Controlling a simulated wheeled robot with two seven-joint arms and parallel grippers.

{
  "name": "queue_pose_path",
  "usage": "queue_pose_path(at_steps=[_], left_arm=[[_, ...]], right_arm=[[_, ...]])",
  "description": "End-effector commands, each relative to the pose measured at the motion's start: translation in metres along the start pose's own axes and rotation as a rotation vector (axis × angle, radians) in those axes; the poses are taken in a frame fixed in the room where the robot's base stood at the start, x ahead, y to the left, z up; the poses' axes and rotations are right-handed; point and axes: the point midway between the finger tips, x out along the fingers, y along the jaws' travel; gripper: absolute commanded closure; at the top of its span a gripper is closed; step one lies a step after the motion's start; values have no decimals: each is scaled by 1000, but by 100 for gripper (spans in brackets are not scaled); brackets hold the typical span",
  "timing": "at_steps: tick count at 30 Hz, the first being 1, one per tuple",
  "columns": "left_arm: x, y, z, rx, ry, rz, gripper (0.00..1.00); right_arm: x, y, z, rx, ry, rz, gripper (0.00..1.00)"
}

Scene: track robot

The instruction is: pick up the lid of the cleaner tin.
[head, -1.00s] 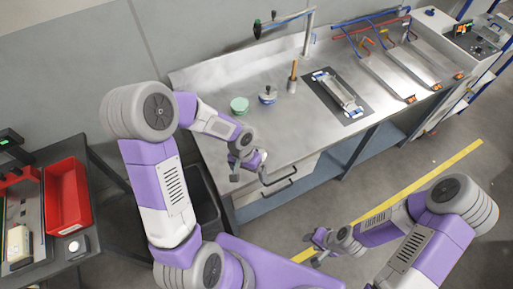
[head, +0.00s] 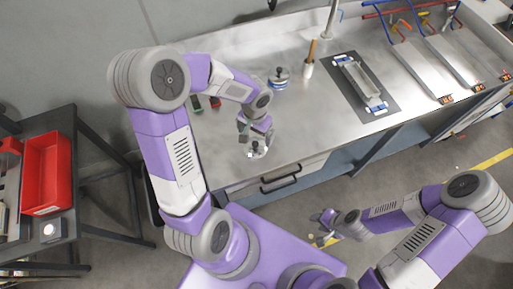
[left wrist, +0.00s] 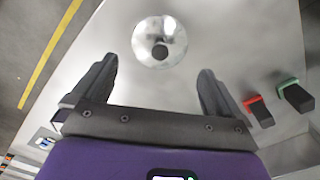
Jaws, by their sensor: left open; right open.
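The lid (left wrist: 160,42) is a shiny round metal disc with a dark knob in its middle. In the left wrist view it lies on the metal bench just beyond and between the fingertips. In the head view the lid (head: 257,152) is partly hidden under my left gripper (head: 250,140), near the bench's front edge. My left gripper (left wrist: 158,70) is open, with nothing between its fingers. My right gripper (head: 326,230) is open over the floor, away from the bench.
A red block (left wrist: 257,110) and a green block (left wrist: 295,96) lie right of my left gripper in the wrist view. A cup with a wooden handle (head: 309,66) and a dark mat (head: 385,97) with a metal device are on the bench. A red bin (head: 47,172) stands far left.

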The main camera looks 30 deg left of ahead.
Motion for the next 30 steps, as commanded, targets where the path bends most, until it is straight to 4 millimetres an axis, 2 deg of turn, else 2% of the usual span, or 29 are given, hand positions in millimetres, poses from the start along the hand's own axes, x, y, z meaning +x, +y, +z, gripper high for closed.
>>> queue_pose_path(at_steps=[15,18,25,30], left_arm=[[67,0,2,0,-3,1,0],[73,0,2,0,-3,1,0],[73,0,1,0,-1,1,0],[73,0,1,0,-1,1,26]], right_arm=[[13,5,-1,0,0,0,57],[14,5,-1,0,0,0,57],[14,5,-1,0,0,0,57],[14,5,-1,0,0,0,57]])
